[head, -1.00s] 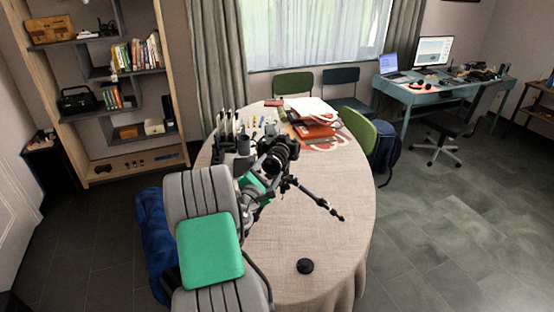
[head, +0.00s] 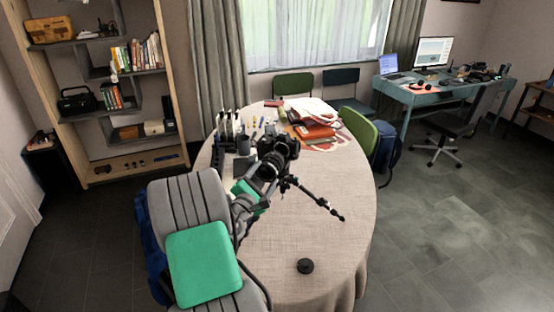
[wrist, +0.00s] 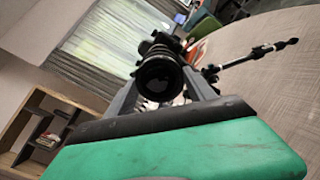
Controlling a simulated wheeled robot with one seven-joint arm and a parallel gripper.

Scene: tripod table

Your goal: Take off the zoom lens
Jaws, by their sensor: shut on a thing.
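A black camera (head: 286,146) sits on a small black tripod (head: 318,200) on the table. Its zoom lens (head: 266,166) points toward my arm. In the wrist view the lens (wrist: 160,76) faces me between my two grey fingers, with the camera body (wrist: 160,46) behind it. My gripper (wrist: 163,92) is shut on the lens from its two sides. In the head view my gripper (head: 258,181) is partly hidden behind my own arm. I cannot tell whether the lens is apart from the camera body.
The round table (head: 330,255) has a beige cloth. A black round piece (head: 305,266) lies near its front edge. Papers and orange books (head: 312,125) lie at the back right, and a dark cup (head: 243,145) with other small items stands at the back left. The table's front right is mostly clear.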

